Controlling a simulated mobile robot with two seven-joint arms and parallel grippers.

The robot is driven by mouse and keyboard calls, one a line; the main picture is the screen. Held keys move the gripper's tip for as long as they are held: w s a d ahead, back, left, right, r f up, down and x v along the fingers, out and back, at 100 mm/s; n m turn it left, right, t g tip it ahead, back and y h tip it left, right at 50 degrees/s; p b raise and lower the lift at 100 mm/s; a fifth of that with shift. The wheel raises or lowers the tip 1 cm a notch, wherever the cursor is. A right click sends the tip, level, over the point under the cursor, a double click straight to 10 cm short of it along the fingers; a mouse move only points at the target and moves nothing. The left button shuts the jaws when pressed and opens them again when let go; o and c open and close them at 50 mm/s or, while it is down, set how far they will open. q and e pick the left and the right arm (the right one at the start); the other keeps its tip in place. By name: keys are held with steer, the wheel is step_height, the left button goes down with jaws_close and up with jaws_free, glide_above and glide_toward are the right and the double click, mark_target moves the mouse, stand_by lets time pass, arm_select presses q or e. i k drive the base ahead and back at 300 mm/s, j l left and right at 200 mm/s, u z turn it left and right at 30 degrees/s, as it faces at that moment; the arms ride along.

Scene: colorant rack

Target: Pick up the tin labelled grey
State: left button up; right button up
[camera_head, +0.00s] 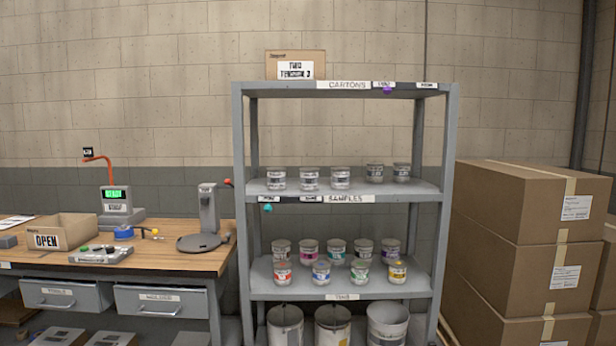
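Several small tins stand on the lower shelf (340,290) of the grey rack, in two rows. The front row has a red-labelled tin (282,274), a blue one (321,272), a green one (360,272) and a yellow one (397,272). The back row includes a magenta-labelled tin (308,252) and a teal one (336,252), partly hidden by the front row. More small tins (309,180) with greyish labels stand on the shelf marked SAMPLES. The tin labels are too small to read, so I cannot tell which says grey. Neither gripper is in view.
Large buckets (333,326) stand under the lower shelf. A carton (295,65) sits on the rack's top. A wooden workbench (150,262) with an OPEN box (62,232) and a scale is at left. Stacked cardboard boxes (520,255) stand close at right.

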mark_target(309, 176)
steer(key=i+j, duration=0.4)
steer(key=i, duration=0.2)
steer(key=i+j+z, duration=0.1)
steer(key=i+j, duration=0.35)
steer(key=i, duration=0.15)
steer(key=i+j, duration=0.45)
steer(key=i, duration=0.1)
